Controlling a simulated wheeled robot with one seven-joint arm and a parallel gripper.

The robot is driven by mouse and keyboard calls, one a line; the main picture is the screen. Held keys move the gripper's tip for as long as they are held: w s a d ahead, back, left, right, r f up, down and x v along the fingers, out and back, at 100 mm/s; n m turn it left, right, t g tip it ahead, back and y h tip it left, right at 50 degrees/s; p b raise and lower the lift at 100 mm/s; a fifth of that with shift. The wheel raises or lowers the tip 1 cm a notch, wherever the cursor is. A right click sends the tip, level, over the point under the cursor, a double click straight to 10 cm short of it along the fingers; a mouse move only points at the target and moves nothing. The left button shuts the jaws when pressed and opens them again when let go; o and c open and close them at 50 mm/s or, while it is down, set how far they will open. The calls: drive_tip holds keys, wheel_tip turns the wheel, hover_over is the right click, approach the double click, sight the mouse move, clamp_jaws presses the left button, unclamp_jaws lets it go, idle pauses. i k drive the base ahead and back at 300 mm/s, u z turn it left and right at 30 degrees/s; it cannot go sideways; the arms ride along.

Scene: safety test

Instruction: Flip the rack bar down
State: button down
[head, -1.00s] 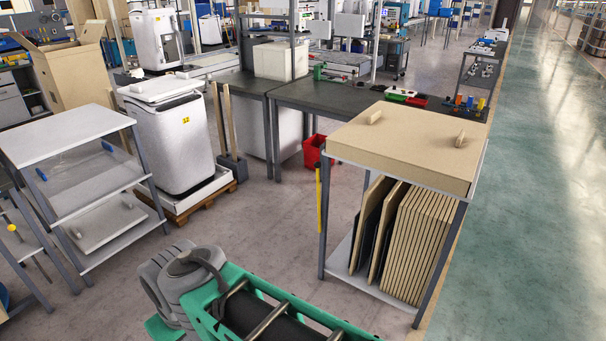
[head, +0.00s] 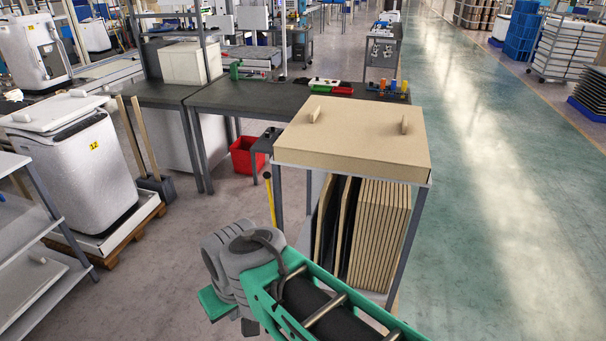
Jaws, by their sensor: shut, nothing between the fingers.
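A rack (head: 279,200) with grey legs stands just ahead of me. A thin yellow bar (head: 270,199) stands upright beside its left leg; it looks like the rack bar, but I cannot see how it is attached. A wide tan lid-like panel (head: 350,135) with two small handles lies on the rack's top. Several tan panels (head: 378,232) stand on edge below. My arm's green link and grey joint show at the bottom, in front of the rack's lower left. My gripper's fingers are not visible.
A dark workbench (head: 250,97) with small coloured items stands behind the rack. A red bin (head: 246,157) is on the floor to its left. A white machine (head: 75,170) on a pallet and grey shelves (head: 30,260) are at left. The green aisle (head: 500,220) at right is clear.

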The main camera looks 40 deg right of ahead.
sight(266, 175)
drive_tip(key=z, duration=0.4)
drive_tip(key=i, duration=0.7)
drive_tip(key=u, duration=0.6)
drive_tip(key=i, duration=0.65)
drive_tip(key=u, duration=0.7)
